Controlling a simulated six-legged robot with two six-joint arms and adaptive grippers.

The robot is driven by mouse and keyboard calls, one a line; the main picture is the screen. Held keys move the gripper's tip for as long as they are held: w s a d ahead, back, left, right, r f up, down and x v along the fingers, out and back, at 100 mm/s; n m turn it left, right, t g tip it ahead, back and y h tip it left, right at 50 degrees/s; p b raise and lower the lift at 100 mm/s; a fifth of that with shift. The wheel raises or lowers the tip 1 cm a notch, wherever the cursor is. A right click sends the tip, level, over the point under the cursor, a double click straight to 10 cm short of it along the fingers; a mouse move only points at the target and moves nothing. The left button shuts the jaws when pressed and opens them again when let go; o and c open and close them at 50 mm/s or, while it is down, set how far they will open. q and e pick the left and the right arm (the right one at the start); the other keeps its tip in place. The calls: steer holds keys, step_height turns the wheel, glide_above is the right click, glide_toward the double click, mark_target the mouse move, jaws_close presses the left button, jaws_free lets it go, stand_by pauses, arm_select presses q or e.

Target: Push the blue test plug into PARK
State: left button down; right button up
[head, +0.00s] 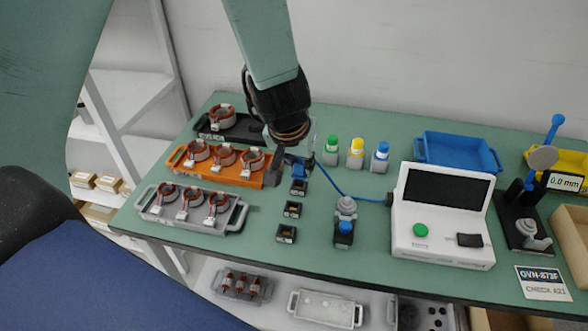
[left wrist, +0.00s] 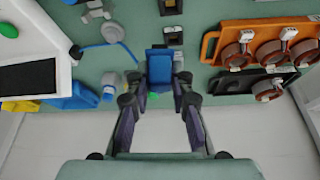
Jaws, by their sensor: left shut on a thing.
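The blue test plug (head: 298,169) is held in my left gripper (head: 292,158), close above or at the farthest black socket (head: 299,188). I cannot tell whether it touches the socket. In the left wrist view the plug (left wrist: 159,64) sits between the fingers of my left gripper (left wrist: 159,80), with a socket (left wrist: 174,36) just beyond it. Two more black sockets, a middle one (head: 292,209) and a near one (head: 286,234), stand in line. Their labels are too small to read, so I cannot tell which is PARK. A blue cable (head: 340,190) runs from the plug to the white tester (head: 440,215). My right gripper is out of view.
An orange tray (head: 182,161) and a grey tray (head: 150,212) with copper-wound stators lie left of the sockets. Green (head: 331,155), yellow (head: 356,158) and blue-capped (head: 379,164) bottles stand behind. A grey knobbed piece (head: 346,206) stands right of the sockets.

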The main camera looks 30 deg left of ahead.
arm_select(q)
steer(key=s+d+r+m+h+b, duration=0.1)
steer(key=s+d+r+m+b, duration=0.1)
steer(key=d+m+b, duration=0.3)
arm_select(e)
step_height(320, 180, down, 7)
steer(key=b, duration=0.1)
arm_select(q)
steer(key=w+a+f+n+p, duration=0.2)
steer(key=w+a, duration=0.1)
steer(key=w, duration=0.2)
steer(key=w+a+f+n+y+p, duration=0.1)
steer(key=w+a+f+n+p, duration=0.1)
steer(key=w, duration=0.3)
steer(key=w+a+f+n+p, duration=0.2)
steer(key=w+a+f+p, duration=0.2)
steer(key=w+a, duration=0.1)
steer(key=shift+w+f+y, duration=0.1)
steer(key=shift+w+y, duration=0.05)
steer(key=shift+y, duration=0.25)
steer(key=shift+w+a+f+n, duration=0.1)
steer(key=shift+w+f+n, duration=0.05)
steer(key=shift+f+n, duration=0.15)
steer(key=shift+f+b, duration=0.8)
steer(key=shift+f, duration=0.3)
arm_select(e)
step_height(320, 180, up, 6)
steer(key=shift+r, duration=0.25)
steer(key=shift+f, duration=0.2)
